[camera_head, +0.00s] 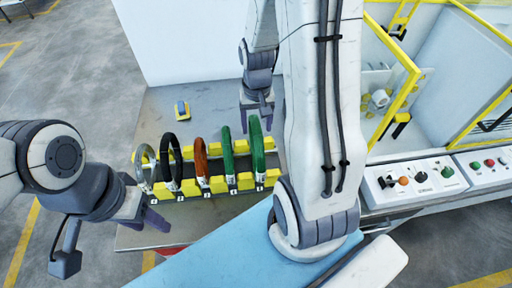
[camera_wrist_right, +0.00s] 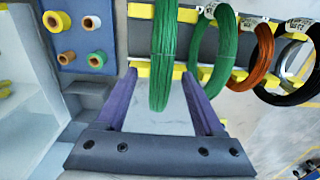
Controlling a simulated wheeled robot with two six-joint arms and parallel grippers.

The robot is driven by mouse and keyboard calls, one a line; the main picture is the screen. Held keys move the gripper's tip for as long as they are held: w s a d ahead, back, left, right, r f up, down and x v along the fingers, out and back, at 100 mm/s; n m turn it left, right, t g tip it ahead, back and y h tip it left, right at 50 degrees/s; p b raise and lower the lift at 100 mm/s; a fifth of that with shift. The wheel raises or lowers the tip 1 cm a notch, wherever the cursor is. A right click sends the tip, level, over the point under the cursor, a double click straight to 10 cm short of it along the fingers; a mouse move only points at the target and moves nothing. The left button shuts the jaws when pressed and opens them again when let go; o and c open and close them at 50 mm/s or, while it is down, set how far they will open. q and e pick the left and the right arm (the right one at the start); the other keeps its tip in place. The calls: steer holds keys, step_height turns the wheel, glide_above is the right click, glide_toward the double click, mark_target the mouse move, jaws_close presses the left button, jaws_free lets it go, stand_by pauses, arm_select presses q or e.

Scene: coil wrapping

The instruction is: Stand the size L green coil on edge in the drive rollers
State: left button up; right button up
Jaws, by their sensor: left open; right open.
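Two green coils stand on edge in the yellow-block rack (camera_head: 262,183). The right-end green coil (camera_head: 257,148) looks the taller; its size mark is not readable. The other green coil (camera_head: 227,152) stands just left of it. My right gripper (camera_head: 260,125) is open above the right end of the rack. In the right wrist view, the end green coil (camera_wrist_right: 164,60) shows between its two purple fingers, with gaps on both sides; I cannot tell how deep it sits between them. My left gripper (camera_head: 156,218) is open and empty, in front of the rack's left end. I cannot make out the drive rollers clearly.
An orange coil (camera_head: 201,160), a black coil (camera_head: 172,160) and a silver coil (camera_head: 144,165) stand farther left in the rack. A machine with a yellow frame (camera_head: 402,90) and a control panel (camera_head: 413,184) is at the right.

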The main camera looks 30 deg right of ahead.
steer(key=shift+a+f+p, duration=0.1)
steer(key=shift+f+p, duration=0.3)
steer(key=shift+f, duration=2)
jaws_close()
steer(key=shift+r, duration=0.1)
